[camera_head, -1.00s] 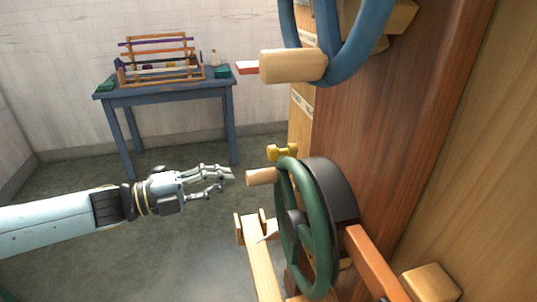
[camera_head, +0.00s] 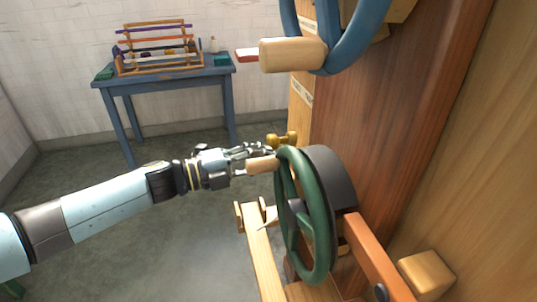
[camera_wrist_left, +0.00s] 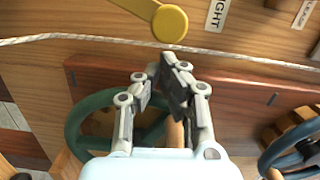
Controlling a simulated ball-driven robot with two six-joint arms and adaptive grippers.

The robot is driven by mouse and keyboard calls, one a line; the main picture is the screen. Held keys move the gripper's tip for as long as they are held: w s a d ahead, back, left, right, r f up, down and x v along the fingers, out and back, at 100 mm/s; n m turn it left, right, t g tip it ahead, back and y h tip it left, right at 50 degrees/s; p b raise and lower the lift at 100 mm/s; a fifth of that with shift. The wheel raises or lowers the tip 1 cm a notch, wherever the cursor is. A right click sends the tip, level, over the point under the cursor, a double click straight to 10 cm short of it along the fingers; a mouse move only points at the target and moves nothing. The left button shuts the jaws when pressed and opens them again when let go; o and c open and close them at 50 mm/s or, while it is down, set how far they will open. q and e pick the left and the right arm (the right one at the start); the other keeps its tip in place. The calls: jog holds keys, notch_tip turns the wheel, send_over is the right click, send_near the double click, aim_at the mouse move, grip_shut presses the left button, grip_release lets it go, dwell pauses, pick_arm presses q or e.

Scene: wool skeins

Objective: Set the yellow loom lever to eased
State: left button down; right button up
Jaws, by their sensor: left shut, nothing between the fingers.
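The yellow lever (camera_head: 283,139) sticks out from the wooden loom frame, just above the green wheel. In the left wrist view its arm ends in a round yellow knob (camera_wrist_left: 170,24), left of a label (camera_wrist_left: 217,14) that ends in "IGHT". My left gripper (camera_head: 264,150) is shut and empty, just left of and below the lever in the head view. In the left wrist view its fingertips (camera_wrist_left: 158,72) are below the knob, with a gap in the picture; I cannot tell whether they touch anything. My right gripper is out of view.
The green wheel (camera_head: 319,250) has a wooden handle (camera_head: 262,165) close beside my left fingers. A blue wheel (camera_head: 351,58) with a wooden handle is above. A cord (camera_wrist_left: 50,38) crosses the loom front. A blue table (camera_head: 165,85) with a small loom stands behind.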

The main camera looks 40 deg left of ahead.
pick_arm(q)
jog(key=shift+w+d, duration=0.3)
jog(key=shift+w, duration=0.15)
jog(key=w+a+r+n+g+b, duration=0.1)
jog(key=w+a+n+b, duration=0.7)
jog(key=w+a, duration=0.7)
jog(key=shift+a+r+n+g, duration=0.3)
jog(key=shift+a+n, duration=0.4)
jog(key=shift+a, duration=0.75)
jog(key=shift+w, duration=0.1)
